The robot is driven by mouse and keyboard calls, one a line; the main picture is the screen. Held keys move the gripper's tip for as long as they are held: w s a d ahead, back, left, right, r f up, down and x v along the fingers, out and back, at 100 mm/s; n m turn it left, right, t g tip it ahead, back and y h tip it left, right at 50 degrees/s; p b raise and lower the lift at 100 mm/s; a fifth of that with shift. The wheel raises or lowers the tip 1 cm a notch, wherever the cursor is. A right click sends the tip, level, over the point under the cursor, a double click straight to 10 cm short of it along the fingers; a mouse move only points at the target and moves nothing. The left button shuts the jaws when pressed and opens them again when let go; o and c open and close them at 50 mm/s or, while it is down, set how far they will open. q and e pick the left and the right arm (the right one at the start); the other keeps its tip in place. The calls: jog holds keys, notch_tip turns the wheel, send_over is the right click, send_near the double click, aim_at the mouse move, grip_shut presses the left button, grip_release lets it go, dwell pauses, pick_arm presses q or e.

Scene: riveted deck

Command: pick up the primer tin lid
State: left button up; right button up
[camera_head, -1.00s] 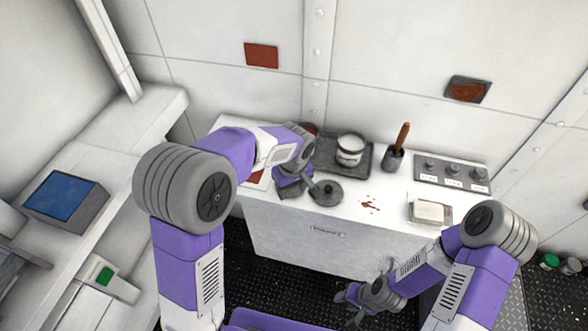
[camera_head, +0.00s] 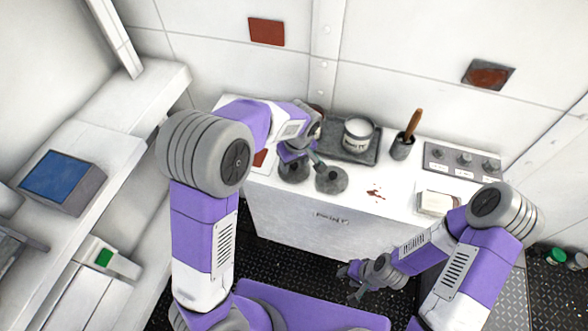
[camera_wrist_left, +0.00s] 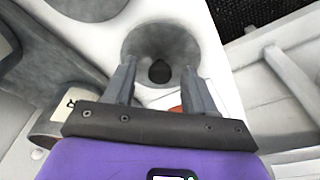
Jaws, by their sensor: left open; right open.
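Two similar round dark-grey lids with knobs lie on the white counter: a left one (camera_head: 293,173) and a right one (camera_head: 332,180). I cannot tell for certain which is the primer tin's lid. The open white primer tin (camera_head: 357,139) stands behind them. My left gripper (camera_head: 305,162) is open over the left lid. In the left wrist view that lid's dark knob (camera_wrist_left: 160,71) shows between the open fingers (camera_wrist_left: 160,88), with nothing gripped. The right lid's edge (camera_wrist_left: 90,5) shows at the top left there. My right gripper (camera_head: 352,284) is open and empty, low in front of the counter.
The tin stands on a dark tray (camera_head: 339,148). To the right are a pot with a wooden-handled brush (camera_head: 403,148), a knob panel (camera_head: 463,163) and a pale block (camera_head: 438,203). Red spots (camera_head: 376,193) mark the clear counter middle. A reddish sheet (camera_head: 260,157) lies left.

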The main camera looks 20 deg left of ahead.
pick_arm(q)
grip_shut()
